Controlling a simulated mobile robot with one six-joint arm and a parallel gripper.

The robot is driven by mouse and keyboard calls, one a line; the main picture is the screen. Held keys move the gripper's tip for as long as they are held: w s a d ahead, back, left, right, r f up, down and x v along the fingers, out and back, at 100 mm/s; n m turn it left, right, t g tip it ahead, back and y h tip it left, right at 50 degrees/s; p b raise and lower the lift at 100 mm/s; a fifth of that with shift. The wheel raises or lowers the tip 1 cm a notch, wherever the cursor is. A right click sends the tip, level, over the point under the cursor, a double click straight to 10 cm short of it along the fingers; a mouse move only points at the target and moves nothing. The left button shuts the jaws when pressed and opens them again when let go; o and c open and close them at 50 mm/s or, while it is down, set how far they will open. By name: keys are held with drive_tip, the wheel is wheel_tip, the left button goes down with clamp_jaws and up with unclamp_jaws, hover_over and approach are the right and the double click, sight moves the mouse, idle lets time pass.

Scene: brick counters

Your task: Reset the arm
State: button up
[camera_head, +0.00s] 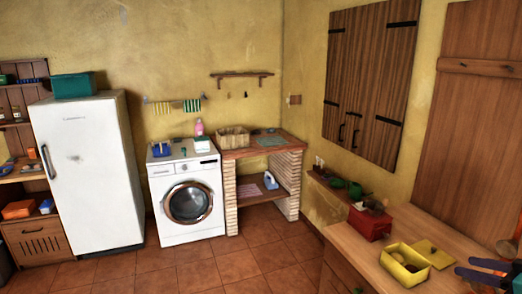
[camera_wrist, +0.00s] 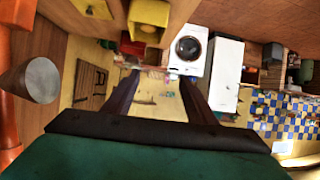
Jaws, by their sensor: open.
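My gripper (camera_head: 464,268) shows at the lower right edge of the head view, with dark fingers and a teal body. It is above the right end of the wooden counter (camera_head: 365,245), beside the yellow box (camera_head: 398,271). In the wrist view my gripper (camera_wrist: 158,88) has its two dark fingers spread apart. Nothing is between them, and the room shows through the gap. The rest of my arm is mostly out of the head view.
A yellow lid (camera_head: 434,253) and a red box (camera_head: 370,222) are on the counter near the yellow box. A grey cone-shaped thing (camera_wrist: 30,80) is at left in the wrist view. A white fridge (camera_head: 88,170) and washing machine (camera_head: 187,195) stand across the open tiled floor (camera_head: 245,262).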

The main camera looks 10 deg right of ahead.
drive_tip(key=w+a+f+n+g+y+b, duration=0.1)
drive_tip(key=w+a+f+g+y+b, duration=0.1)
drive_tip(key=w+a+f, duration=0.7)
drive_tip(key=w+a+f+n+g+y+b, duration=0.1)
drive_tip(key=w+a+f+n+y, duration=0.2)
drive_tip(key=a+f, duration=0.5)
drive_tip(key=a+f+g+y+b, duration=0.1)
drive_tip(key=a+f+g, duration=0.2)
drive_tip(key=a+f, duration=0.75)
drive_tip(key=a+f+g+b, duration=0.25)
drive_tip(key=a+f, duration=0.45)
drive_tip(key=a, duration=0.6)
drive_tip(key=s+a+f+g+h+b, duration=0.1)
drive_tip(key=s+a+f+g, duration=0.3)
drive_tip(key=s+a+f, duration=0.55)
drive_tip(key=s+a+f+g+h+b, duration=0.15)
drive_tip(key=s+a+f+g, duration=0.4)
drive_tip(key=f, duration=0.65)
drive_tip(key=s+f+m+h, duration=0.2)
drive_tip(key=s+f+h, duration=0.2)
drive_tip(key=s+f, duration=0.5)
drive_tip(key=s+d+m+h, duration=0.3)
drive_tip(key=d+m, duration=0.2)
drive_tip(key=d, duration=0.1)
drive_tip(key=shift+s+d+f+b, duration=0.2)
drive_tip(key=shift+s+d+b, duration=0.1)
drive_tip(key=shift+d+b, duration=0.1)
